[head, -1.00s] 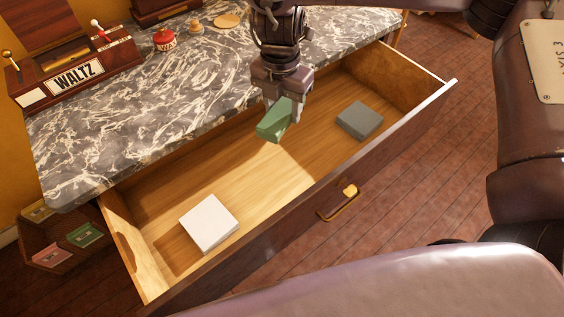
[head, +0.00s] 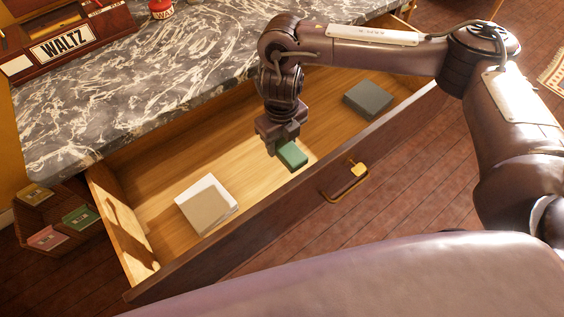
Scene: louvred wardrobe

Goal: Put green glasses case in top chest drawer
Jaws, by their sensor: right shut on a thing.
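The green glasses case (head: 292,155) is a small green block in the head view. My right gripper (head: 281,146) is shut on it and points down inside the open top drawer's outline. The case is low in the drawer, near its front wall; I cannot tell whether it touches the drawer floor. The top chest drawer (head: 160,194) is pulled out wide, with a wooden floor and a dark front. My left gripper is not in view.
In the drawer a white-and-tan box (head: 207,207) lies at the left and a dark grey box (head: 368,99) at the right. The marbled chest top (head: 130,92) holds a WALTZ sign box (head: 62,44) and a red pot (head: 161,8). The drawer's brass handle (head: 345,184) sticks out in front.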

